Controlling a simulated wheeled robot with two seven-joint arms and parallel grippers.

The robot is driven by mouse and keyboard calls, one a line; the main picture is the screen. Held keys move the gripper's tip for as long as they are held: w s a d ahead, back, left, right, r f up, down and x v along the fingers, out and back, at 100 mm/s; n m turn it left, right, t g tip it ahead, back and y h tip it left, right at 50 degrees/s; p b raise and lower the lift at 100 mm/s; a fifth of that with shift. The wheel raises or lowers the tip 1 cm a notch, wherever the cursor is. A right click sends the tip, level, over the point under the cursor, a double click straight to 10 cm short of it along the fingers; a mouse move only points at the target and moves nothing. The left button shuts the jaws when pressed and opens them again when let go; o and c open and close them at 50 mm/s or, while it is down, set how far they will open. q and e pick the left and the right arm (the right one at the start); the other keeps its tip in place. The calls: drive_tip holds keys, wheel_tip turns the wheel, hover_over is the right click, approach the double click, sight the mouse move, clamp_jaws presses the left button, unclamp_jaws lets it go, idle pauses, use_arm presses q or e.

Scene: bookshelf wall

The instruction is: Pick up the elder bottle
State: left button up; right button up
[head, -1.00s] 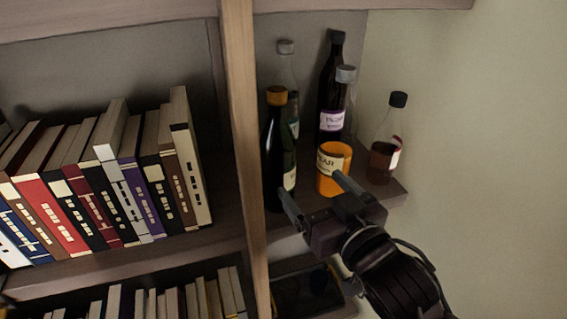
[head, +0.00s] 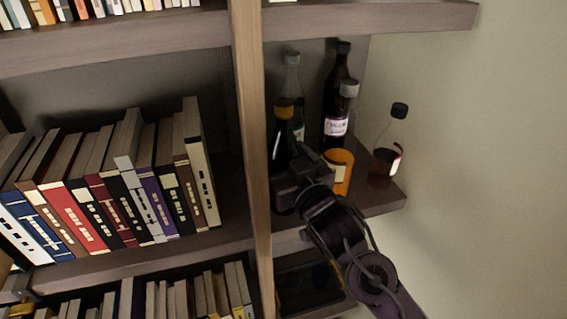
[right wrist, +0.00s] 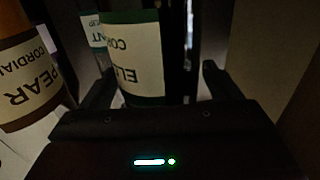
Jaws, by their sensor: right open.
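The elder bottle, dark with an orange cap (head: 284,110), stands upright on the shelf just right of the wooden upright; my right gripper hides its lower part in the head view. In the right wrist view its pale label (right wrist: 133,55) appears upside down with "EL" and "CO" readable. My right gripper (head: 300,164) is open in front of the bottle. In the right wrist view the bottle lies between the lines of the two fingers, nearer the left one (right wrist: 158,80); contact cannot be told.
An orange pear cordial bottle (head: 340,172) stands close right of my gripper. A black-capped bottle (head: 388,150) stands near the shelf's right end. The upright (head: 252,150) borders the left.

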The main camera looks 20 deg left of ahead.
drive_tip(key=shift+w+a, duration=0.25)
drive_tip(key=shift+w, duration=0.05)
drive_tip(key=shift+c, duration=1.2)
drive_tip(key=c, duration=1.2)
drive_tip(key=shift+c, duration=0.5)
drive_tip(key=shift+r, duration=0.1)
